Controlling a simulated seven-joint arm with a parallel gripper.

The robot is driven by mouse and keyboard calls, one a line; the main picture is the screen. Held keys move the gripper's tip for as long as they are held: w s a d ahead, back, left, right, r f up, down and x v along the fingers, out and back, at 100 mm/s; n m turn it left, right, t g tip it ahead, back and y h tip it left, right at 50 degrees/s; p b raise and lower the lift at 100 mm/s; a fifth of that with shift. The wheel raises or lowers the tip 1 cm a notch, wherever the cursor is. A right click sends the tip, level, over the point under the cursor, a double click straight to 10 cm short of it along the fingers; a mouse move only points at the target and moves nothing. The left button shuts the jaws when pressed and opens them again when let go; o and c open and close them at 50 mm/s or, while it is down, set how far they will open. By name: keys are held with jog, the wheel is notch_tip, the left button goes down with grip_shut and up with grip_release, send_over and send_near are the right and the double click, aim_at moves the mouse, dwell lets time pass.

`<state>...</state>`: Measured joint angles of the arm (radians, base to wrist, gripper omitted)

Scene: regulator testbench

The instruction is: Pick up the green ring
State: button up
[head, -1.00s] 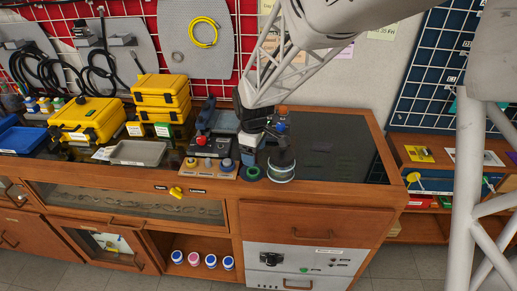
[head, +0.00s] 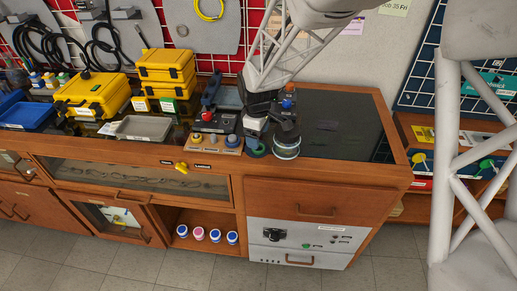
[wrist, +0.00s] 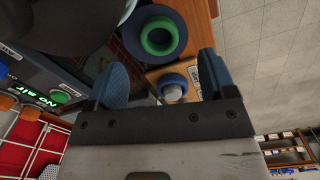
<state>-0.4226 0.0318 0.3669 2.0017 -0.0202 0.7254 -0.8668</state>
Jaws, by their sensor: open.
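The green ring (wrist: 161,37) lies on a dark blue round base at the top of the wrist view. It shows as a small green-edged disc on the bench in the head view (head: 256,148). My gripper (wrist: 162,78) is open, with its two blue fingertips apart and nothing between them touching the ring. The ring is beyond the fingertips in the wrist view. In the head view, my arm's end hangs just above and behind the ring, and the fingers are hard to make out there.
A dark cylinder with a clear rim (head: 286,146) stands close right of the ring. A wooden panel with a blue knob (wrist: 172,88) lies beside it. A unit with a "No air" display (wrist: 42,97) is nearby. The dark bench top (head: 345,135) is clear at the right.

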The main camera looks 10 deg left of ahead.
jog(key=shift+w+f, duration=0.1)
jog(key=shift+f, duration=2.5)
jog(key=c, duration=1)
jog(key=shift+r, duration=0.2)
jog(key=shift+r, duration=0.55)
notch_tip(320, 180, up, 2)
jog(key=shift+r, duration=0.1)
jog(key=s+d, duration=0.2)
jog(key=s, duration=0.3)
jog(key=s+d+r, duration=0.1)
jog(key=s+d, duration=0.1)
jog(key=s, duration=0.2)
jog(key=s+d, duration=0.2)
jog(key=s, duration=0.3)
jog(key=shift+s+d+r, duration=0.1)
jog(key=shift+s+r, duration=0.1)
jog(key=shift+s, duration=0.15)
